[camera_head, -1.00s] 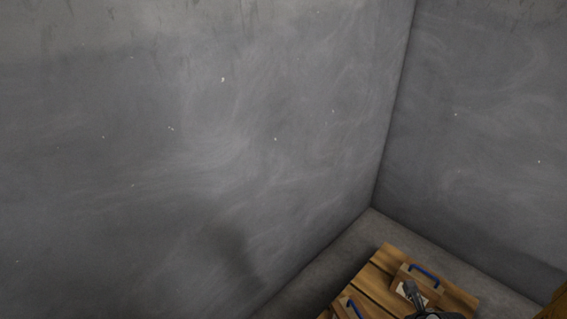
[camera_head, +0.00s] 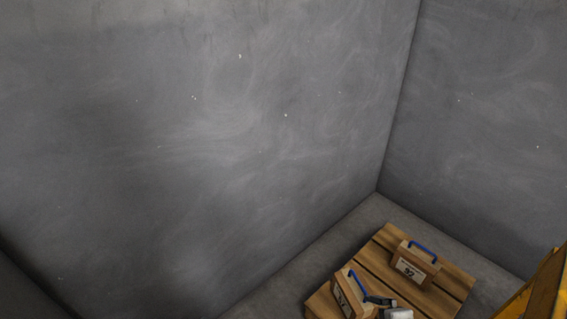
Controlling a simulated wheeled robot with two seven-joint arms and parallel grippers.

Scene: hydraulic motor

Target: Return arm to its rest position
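A small part of an arm of mine, seemingly my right gripper (camera_head: 384,305), shows at the bottom edge, right of the middle. It is a dark piece with a light grey piece beside it. It is cut off by the picture edge, so I cannot tell whether it is open or shut. It overlaps the right side of the nearer wooden box (camera_head: 343,296) in the picture; I cannot tell if they touch. My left gripper does not show.
A wooden pallet (camera_head: 455,285) lies on the grey floor (camera_head: 400,215) near the wall corner. It bears the nearer box and a farther wooden box (camera_head: 412,266), each with a blue handle and white label. A yellow structure (camera_head: 541,292) stands at the lower right edge.

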